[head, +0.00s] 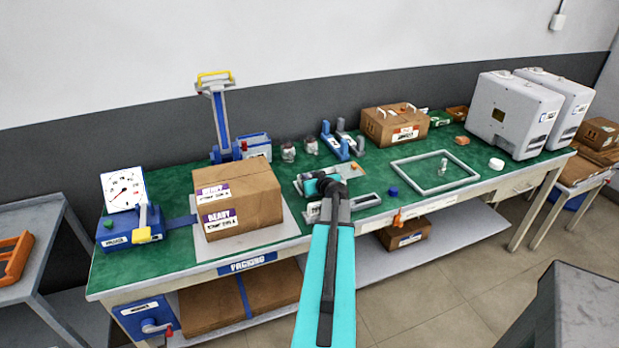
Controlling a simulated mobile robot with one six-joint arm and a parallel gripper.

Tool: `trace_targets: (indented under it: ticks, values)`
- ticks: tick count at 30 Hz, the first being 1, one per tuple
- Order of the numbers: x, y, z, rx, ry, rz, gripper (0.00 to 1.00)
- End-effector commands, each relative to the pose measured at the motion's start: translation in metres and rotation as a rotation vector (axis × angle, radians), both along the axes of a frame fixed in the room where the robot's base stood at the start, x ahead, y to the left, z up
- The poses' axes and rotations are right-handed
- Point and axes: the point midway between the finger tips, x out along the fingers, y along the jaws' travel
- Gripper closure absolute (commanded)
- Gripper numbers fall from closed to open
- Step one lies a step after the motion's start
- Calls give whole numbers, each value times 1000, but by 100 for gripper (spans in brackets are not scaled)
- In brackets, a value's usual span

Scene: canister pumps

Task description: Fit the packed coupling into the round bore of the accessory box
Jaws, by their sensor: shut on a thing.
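My gripper (318,185) is at the end of my teal arm, over the middle of the green bench. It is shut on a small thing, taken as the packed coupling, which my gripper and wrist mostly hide. Low grey trays or boxes lie under and beside it: a pale one (302,178) behind left and a grey one with a dark recess (366,201) to the right. I cannot tell which is the accessory box. No round bore shows clearly, and I cannot tell whether the coupling touches anything.
Behind are glass jars (288,152) and a blue-grey stand (342,143). A carton (394,123) and white pump cases (512,118) stand farther right.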

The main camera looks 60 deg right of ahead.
Motion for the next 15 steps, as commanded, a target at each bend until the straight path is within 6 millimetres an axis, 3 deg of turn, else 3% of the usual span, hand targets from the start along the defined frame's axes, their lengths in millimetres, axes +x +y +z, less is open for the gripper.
trace_targets:
  ticks: [8,9,15]
  values:
    - [1,0,-3,-1,-1,2,100]
    - [1,0,-2,0,0,2,75]
    - [1,0,-2,0,0,1,72]
